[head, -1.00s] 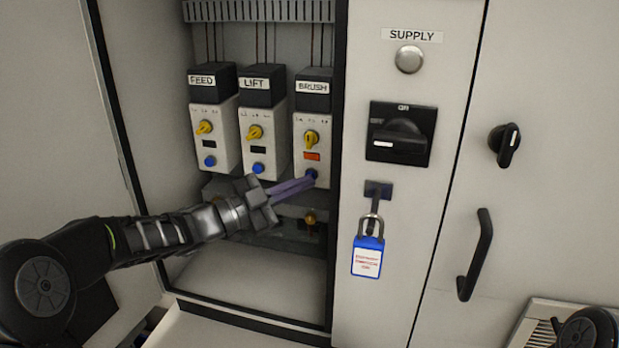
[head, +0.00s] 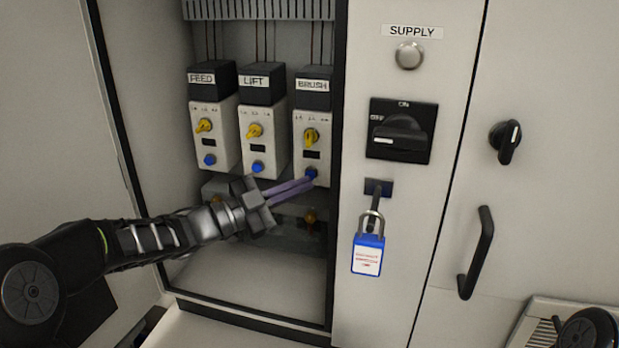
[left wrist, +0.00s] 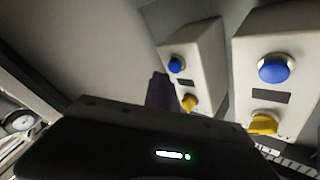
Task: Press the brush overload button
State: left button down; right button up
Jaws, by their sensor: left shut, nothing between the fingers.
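The BRUSH overload unit (head: 311,140) is a white block with a black top, a yellow knob, a dark window and a blue button (head: 311,174) low on its front. My left gripper (head: 308,184) is shut and empty. Its purple fingertips are right at the lower edge of the blue button; I cannot tell whether they touch it. In the left wrist view the purple fingers (left wrist: 160,92) show in front of a white unit with a blue button (left wrist: 176,64); its label is out of that view. My right gripper is not in view.
The FEED unit (head: 213,135) and LIFT unit (head: 264,138) stand left of BRUSH. The cabinet's right frame is close beside the fingertips. Right of it are the rotary switch (head: 400,131), a blue padlock (head: 368,254) and a door handle (head: 477,253).

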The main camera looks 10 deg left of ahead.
pick_arm(q)
jog(key=shift+s, duration=0.15)
jog(key=s+b, duration=0.1)
jog(key=s, duration=0.3)
jog(key=shift+s+a, duration=0.15)
jog(key=shift+s, duration=0.25)
dwell(0.7)
